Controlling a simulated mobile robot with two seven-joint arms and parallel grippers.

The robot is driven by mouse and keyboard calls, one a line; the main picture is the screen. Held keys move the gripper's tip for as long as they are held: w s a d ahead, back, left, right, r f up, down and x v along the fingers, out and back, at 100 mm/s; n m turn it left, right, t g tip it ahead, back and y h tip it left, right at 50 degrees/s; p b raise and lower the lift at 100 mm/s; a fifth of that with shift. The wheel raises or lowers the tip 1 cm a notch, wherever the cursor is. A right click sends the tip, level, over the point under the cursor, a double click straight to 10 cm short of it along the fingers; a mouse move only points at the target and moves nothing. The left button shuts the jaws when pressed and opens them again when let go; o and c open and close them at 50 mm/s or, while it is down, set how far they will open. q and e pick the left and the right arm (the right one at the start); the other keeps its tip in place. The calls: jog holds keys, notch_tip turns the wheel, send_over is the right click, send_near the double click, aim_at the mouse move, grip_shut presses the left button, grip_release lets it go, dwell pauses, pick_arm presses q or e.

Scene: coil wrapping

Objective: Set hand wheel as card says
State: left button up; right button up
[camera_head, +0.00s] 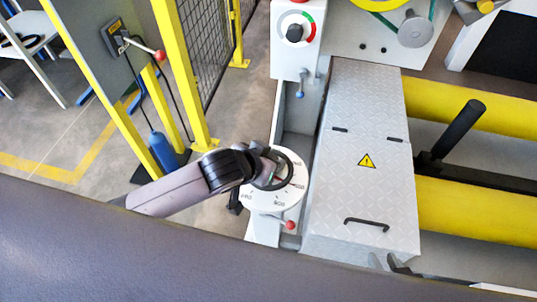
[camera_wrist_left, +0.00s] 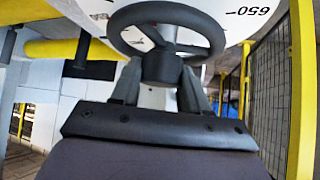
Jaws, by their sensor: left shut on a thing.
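The black hand wheel (camera_head: 288,158) sits over a white dial plate (camera_head: 262,207) with printed numbers, on a grey machine post. My left gripper (camera_head: 268,168) reaches it from the left. In the left wrist view my left gripper (camera_wrist_left: 160,90) has its fingers on both sides of the dark hub (camera_wrist_left: 160,66) of the hand wheel (camera_wrist_left: 208,35). It is shut on that hub. The number 650 shows upside down on the dial plate (camera_wrist_left: 225,20) there; the exact pointer reading is unclear. Of my right gripper (camera_head: 389,264), two dark fingertips show apart at the bottom. No readable card is in view.
A grey tread-plate cover (camera_head: 365,110) with a warning triangle and handle lies right of the wheel. A red-knobbed lever (camera_head: 290,224) is just below the dial. A selector knob (camera_head: 294,33) is above. Yellow posts and a mesh fence (camera_head: 212,45) stand left.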

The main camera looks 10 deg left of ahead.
pick_arm(q)
jog(key=shift+d, duration=0.1)
jog(key=o, duration=1)
jog(key=shift+w, duration=0.1)
jog(key=shift+o, duration=0.2)
jog(key=shift+p+v, duration=0.7)
jog(key=shift+v, duration=2.9)
